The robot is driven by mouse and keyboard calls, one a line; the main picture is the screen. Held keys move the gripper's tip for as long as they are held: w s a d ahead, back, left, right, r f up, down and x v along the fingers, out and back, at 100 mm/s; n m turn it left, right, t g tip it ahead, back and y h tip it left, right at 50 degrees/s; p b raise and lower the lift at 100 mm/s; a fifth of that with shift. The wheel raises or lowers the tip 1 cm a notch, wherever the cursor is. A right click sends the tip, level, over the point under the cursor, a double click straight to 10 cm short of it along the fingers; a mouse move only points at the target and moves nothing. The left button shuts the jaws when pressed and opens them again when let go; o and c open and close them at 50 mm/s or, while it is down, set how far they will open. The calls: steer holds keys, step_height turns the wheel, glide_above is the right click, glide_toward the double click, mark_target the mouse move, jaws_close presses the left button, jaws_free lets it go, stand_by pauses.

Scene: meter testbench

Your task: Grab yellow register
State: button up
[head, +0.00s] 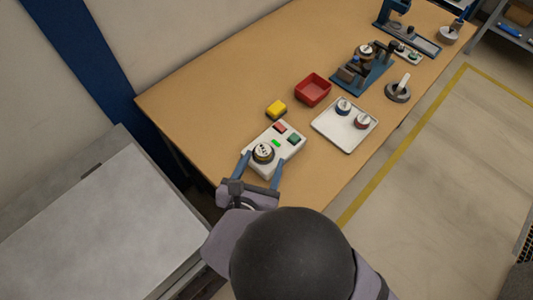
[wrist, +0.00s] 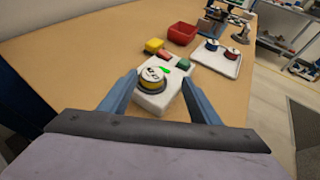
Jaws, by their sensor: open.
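The yellow register (head: 263,152) is a round dial with a white marked face and a yellow side. It sits in a dark ring on the near end of a white test box (head: 286,157). In the wrist view, the register (wrist: 153,77) stands between and just beyond my finger tips. My gripper (head: 263,163) is open and empty, its blue fingers reaching toward the near end of the box, one on either side of the register. In the wrist view, my gripper (wrist: 160,82) shows a wide gap. I cannot tell whether the fingers touch the box.
A white tray (head: 338,138) with two round registers is to the right. A blue fixture (head: 363,77) stands farther back. The wooden table is clear at left.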

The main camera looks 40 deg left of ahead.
mark_target(264, 148)
steer(key=shift+s+a+f+n+y, duration=0.15)
steer(key=shift+s+a+n+y, duration=0.2)
steer(key=shift+s, duration=0.25)
steer(key=shift+p+x, duration=0.45)
steer(key=shift+x, duration=2.15)
steer(key=c, duration=1.3)
steer(key=shift+o, duration=0.2)
step_height(264, 148, up, 10)
steer(key=shift+b, duration=0.3)
